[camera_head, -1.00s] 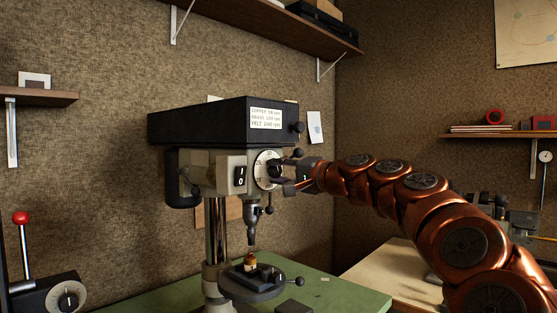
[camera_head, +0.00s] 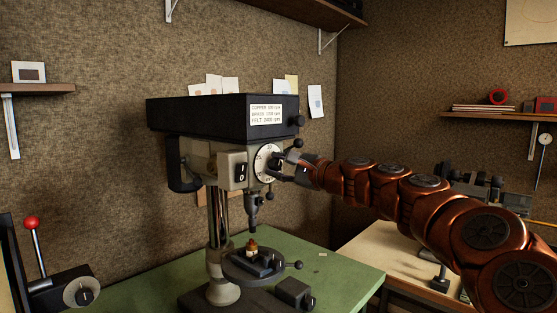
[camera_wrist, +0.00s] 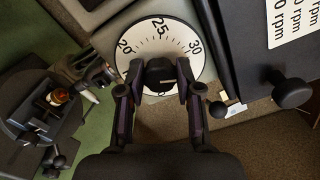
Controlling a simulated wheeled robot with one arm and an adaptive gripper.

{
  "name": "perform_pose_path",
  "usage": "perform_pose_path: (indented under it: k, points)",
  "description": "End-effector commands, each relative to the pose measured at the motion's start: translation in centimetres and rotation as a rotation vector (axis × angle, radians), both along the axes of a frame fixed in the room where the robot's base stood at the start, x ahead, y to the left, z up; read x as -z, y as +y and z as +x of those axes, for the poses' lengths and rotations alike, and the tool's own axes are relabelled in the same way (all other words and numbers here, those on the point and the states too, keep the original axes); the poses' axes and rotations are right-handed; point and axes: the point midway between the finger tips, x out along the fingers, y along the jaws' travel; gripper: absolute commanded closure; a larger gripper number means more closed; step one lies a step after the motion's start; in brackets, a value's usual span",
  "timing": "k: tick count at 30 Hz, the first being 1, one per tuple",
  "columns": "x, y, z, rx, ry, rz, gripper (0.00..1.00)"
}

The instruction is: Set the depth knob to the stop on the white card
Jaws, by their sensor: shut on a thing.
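The depth knob (camera_wrist: 160,72) is black and sits in the middle of a white round dial (camera_wrist: 179,32). The dial is marked 20, 25 and 30, with 25 near the top in the wrist view. It also shows on the drill press front in the head view (camera_head: 264,161). My gripper (camera_wrist: 158,82) is shut on the knob, one finger on each side; the gripper shows in the head view too (camera_head: 279,171). The knob's pointer is not clear. Several pale cards (camera_head: 214,84) are on the wall behind the press; their writing is too small to read.
A speed label (camera_head: 266,114) is on the black press head (camera_head: 195,113). A black side knob (camera_wrist: 292,93) sticks out near my gripper. Below are the chuck (camera_head: 253,198) and the round work table (camera_head: 239,268) holding a small brass-coloured piece (camera_head: 252,245).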

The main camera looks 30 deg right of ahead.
Motion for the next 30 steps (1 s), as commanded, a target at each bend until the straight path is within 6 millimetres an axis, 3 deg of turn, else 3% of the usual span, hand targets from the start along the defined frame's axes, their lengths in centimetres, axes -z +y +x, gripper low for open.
perform_pose_path:
  k: [17,18,24,30]
  points:
    - [0.07,-0.05,0.01,0.001,0.007,0.030,1.00]
    - [0.08,-0.05,0.01,0.000,0.008,0.030,0.62]
    - [0.06,-0.02,0.03,0.000,0.008,0.030,0.42]
    - [0.04,0.00,0.02,0.000,0.008,0.030,0.40]
